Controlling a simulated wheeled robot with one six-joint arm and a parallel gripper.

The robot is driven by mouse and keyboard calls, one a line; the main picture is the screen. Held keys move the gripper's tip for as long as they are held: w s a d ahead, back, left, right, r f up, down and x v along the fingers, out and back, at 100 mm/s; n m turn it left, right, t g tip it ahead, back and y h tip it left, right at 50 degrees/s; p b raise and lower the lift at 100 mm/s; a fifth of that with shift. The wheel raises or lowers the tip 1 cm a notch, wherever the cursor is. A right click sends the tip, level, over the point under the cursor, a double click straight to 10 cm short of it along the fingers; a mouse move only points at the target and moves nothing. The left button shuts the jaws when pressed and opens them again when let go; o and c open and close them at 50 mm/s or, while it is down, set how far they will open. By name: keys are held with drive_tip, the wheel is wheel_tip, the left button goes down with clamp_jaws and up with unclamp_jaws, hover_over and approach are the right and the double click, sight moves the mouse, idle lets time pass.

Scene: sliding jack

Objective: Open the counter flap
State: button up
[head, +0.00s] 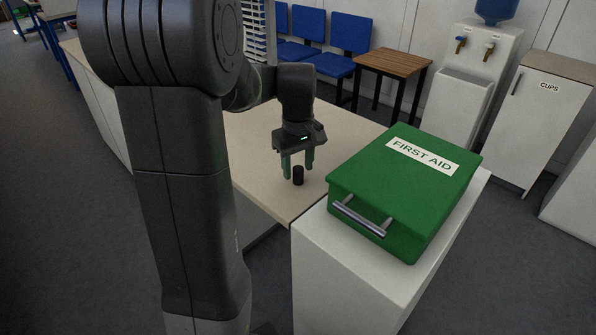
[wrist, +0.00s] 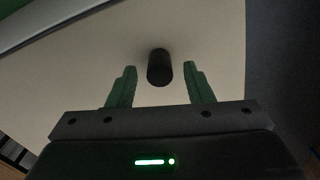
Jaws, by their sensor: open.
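The counter flap (head: 258,148) is a flat beige panel lying level beside the white cabinet. A short black upright knob (head: 298,175) stands on it near its front right part. My gripper (head: 297,168) points down over the flap with its green fingers open, close to the knob. In the wrist view the knob (wrist: 159,67) shows between and slightly beyond the two open fingertips (wrist: 159,70). I cannot tell whether either finger touches it.
A green first aid box (head: 400,190) with a metal handle sits on a white cabinet (head: 340,262), right of the flap. Behind stand a small wooden table (head: 393,62), blue chairs (head: 350,35), a water dispenser (head: 470,75) and a cups cabinet (head: 540,120).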

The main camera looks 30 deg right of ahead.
drive_tip(key=shift+f, duration=1)
clamp_jaws()
